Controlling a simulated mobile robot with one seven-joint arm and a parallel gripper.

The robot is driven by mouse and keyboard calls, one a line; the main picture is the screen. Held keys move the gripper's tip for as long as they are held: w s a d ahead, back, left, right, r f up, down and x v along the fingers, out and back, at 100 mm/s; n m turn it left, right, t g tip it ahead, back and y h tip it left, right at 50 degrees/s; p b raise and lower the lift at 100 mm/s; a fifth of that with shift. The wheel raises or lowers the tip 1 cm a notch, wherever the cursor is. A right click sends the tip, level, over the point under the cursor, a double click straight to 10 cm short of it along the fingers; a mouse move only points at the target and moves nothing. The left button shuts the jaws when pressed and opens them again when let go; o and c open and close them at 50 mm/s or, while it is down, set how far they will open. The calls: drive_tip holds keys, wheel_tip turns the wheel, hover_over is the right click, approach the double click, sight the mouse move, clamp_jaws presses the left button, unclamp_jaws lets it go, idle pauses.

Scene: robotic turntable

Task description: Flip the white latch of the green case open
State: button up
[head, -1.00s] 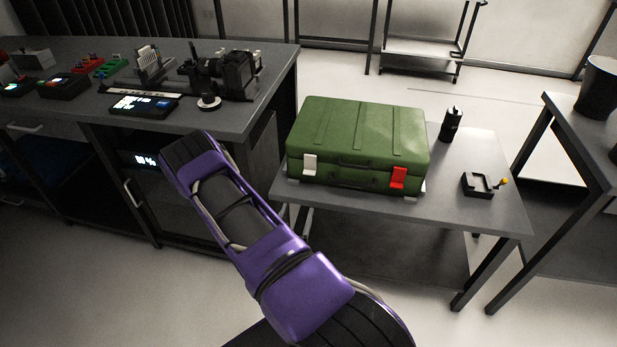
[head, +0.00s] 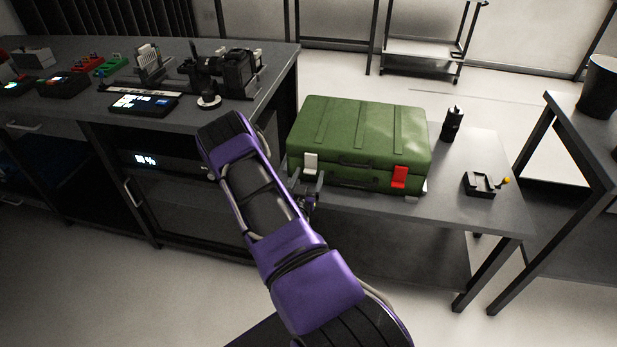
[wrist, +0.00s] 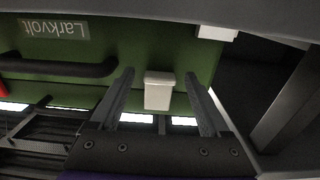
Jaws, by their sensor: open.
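The green case (head: 365,135) stands with its lid shut on a small grey table. Its white latch (head: 310,163) is on the left of the front face, and appears flat against it. My gripper (head: 308,192) is just in front of and below this latch, partly hidden by my purple arm. In the wrist view the white latch (wrist: 158,92) shows between the two fingers of my gripper (wrist: 160,75), with a gap on each side. The fingers are open and hold nothing. Whether the fingertips touch the case is hard to tell.
A red latch (head: 399,177) is on the case's front right, with a dark handle (wrist: 60,66) between the latches. A cluttered workbench (head: 225,122) is at left.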

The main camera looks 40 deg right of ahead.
sight(309, 172)
clamp_jaws()
idle(0.3)
drive_tip(key=shift+r, duration=0.1)
drive_tip(key=r+g+y+p, duration=0.1)
drive_tip(key=p, duration=0.1)
drive_tip(key=s+a+r+g+y+p, duration=0.1)
drive_tip(key=y+p, duration=0.1)
drive_tip(key=shift+s+a+p, duration=0.1)
drive_tip(key=shift+a+p, duration=0.1)
drive_tip(key=shift+p, duration=0.15)
drive_tip(key=g+y+p, duration=0.1)
drive_tip(key=a+r+g+y+p, duration=0.1)
drive_tip(key=shift+s+r+g+y+p, duration=0.3)
drive_tip(key=shift+s+g+p, duration=0.1)
drive_tip(key=shift+s+a+r+g+y+p, duration=0.1)
drive_tip(key=shift+r+g+y+p, duration=0.75)
drive_tip(key=shift+g+y, duration=0.5)
drive_tip(key=shift+a+r+g+y+p, duration=0.1)
drive_tip(key=shift+r+g+y+p, duration=0.45)
drive_tip(key=shift+r+g+y, duration=0.8)
drive_tip(key=shift+f+y, duration=0.3)
drive_tip(key=shift+f, duration=0.05)
